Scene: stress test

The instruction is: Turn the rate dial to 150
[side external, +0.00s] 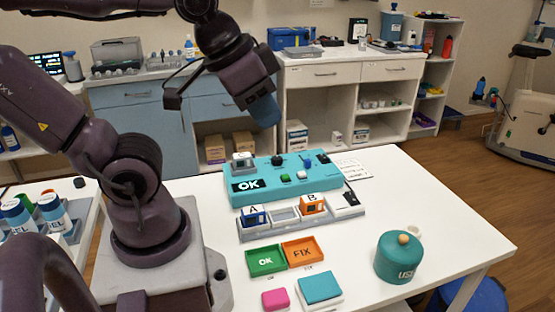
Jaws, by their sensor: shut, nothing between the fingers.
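A green button (285,177) and a pale button (302,174) are in front of the knob. My gripper (267,118) has blue-teal fingers, shut and empty. It is in the air above and behind the console, apart from it.
In front of the console is a grey tray (330,222) with blocks marked A and B. Green (255,273) and orange (295,263) bins, a pink block (275,299), a teal-topped box (320,288) and a teal canister (397,262) stand nearer. The table's right side is mostly clear.

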